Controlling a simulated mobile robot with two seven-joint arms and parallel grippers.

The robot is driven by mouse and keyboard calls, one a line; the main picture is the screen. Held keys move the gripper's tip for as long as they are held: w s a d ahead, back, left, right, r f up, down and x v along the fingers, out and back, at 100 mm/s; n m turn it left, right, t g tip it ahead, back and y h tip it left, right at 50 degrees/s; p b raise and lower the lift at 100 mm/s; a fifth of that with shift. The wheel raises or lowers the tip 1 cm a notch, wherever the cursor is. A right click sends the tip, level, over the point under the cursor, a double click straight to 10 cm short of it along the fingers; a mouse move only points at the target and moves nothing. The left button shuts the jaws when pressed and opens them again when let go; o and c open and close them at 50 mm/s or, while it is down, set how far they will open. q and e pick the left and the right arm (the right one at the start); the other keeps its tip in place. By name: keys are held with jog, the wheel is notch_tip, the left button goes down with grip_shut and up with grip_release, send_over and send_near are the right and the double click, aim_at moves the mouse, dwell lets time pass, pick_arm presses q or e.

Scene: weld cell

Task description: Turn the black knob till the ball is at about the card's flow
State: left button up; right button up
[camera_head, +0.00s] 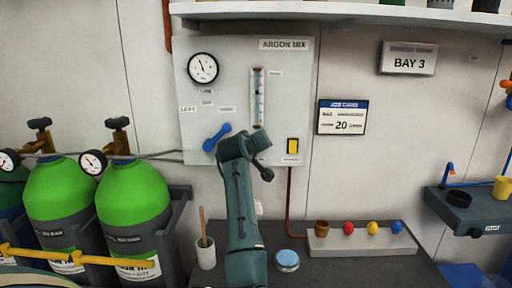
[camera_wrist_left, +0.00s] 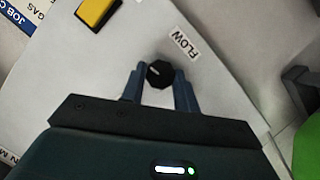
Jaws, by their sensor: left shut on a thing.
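The black knob (camera_wrist_left: 159,73) sits between the two blue fingers of my left gripper (camera_wrist_left: 159,80), which is shut on it beside the FLOW label (camera_wrist_left: 185,43). In the head view my left arm reaches up to the panel, and its wrist and gripper (camera_head: 258,148) hide the knob below the flow tube. The clear flow tube (camera_head: 258,98) stands upright on the panel; its ball is too small to make out surely. The job card (camera_head: 342,117) on the wall shows a large 20. My right gripper is not in view.
The grey ARGON MIX panel (camera_head: 292,70) also carries a round gauge (camera_head: 203,68), a blue lever (camera_head: 216,138) and a yellow switch (camera_head: 293,146). Green cylinders (camera_head: 132,195) stand at left. The bench (camera_head: 330,270) below holds a cup (camera_head: 205,254) and a strip with coloured balls (camera_head: 360,243).

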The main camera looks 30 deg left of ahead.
pick_arm(q)
jog(key=shift+f+n+t+h, duration=0.1)
jog(key=shift+n+t+h, duration=0.25)
jog(key=shift+n, duration=0.45)
jog(key=o, duration=1)
jog(key=shift+c, duration=0.2)
jog(key=shift+s, duration=0.1)
jog(key=b+v, duration=0.2)
jog(key=v, duration=1.1)
jog(key=shift+f, duration=0.1)
